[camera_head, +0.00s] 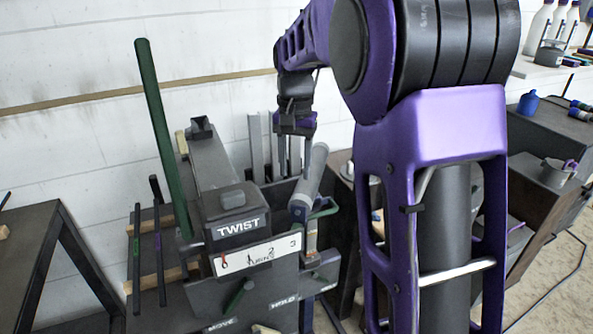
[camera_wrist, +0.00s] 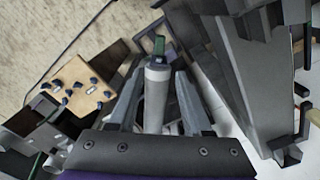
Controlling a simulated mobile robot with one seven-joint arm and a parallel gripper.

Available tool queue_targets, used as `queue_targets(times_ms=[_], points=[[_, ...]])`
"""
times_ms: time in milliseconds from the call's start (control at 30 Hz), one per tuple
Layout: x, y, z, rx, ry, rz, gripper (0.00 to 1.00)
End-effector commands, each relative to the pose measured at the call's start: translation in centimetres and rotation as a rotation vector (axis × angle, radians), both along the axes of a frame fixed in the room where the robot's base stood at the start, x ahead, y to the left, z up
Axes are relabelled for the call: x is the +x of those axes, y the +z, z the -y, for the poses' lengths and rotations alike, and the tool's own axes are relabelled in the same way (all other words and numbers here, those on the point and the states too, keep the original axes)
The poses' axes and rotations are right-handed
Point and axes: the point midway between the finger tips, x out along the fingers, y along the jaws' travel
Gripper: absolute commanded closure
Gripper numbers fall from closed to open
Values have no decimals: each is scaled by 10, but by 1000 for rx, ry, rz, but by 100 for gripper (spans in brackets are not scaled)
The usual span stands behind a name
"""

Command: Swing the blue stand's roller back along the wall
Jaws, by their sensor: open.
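A light grey roller (camera_head: 311,178) leans at a tilt beside the TWIST machine (camera_head: 236,207), with a bluish grey piece (camera_head: 301,208) at its lower end. My gripper (camera_head: 290,168) points down just left of the roller's upper part in the head view. In the wrist view the roller (camera_wrist: 157,92) lies between the two spread fingers of my open gripper (camera_wrist: 160,72), with a small blue spot and a green piece (camera_wrist: 160,45) beyond its end. Contact cannot be told. No plainly blue stand shows; the roller's base is partly hidden.
A long green bar (camera_head: 163,130) rises from the machine's left side. A numbered scale (camera_head: 257,254) sits below the TWIST label. The white wall (camera_head: 70,140) is close behind. A dark table (camera_head: 30,240) stands at left; benches with a mug (camera_head: 555,173) stand at right.

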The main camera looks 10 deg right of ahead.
Motion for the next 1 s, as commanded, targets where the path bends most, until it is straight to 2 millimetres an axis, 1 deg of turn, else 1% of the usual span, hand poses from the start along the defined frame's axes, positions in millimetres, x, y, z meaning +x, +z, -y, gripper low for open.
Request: queue_targets(times_ms=[33,67,133,167,233,267,300,367,400,500,600,700,767,867,1000], points=[[-3,-5,4,12,-26,-11,62],[-5,-9,7,27,-53,-21,67],[-16,-25,19,83,-156,-60,80],[-22,-33,25,117,-218,-81,85],[-37,-53,41,216,-400,-135,98],[-43,-61,48,263,-487,-157,100],[-52,-71,57,329,-609,-185,100],[-62,-84,70,426,-789,-220,100],[-67,-90,78,490,-906,-238,100],[-76,-101,99,632,-1160,-264,100],[-80,-106,116,738,-1343,-273,100],[-81,-108,127,800,-1447,-272,100],[-81,-109,128,818,-1474,-271,100],[-79,-114,125,824,-1483,-273,100],[-72,-131,110,820,-1480,-275,100]])
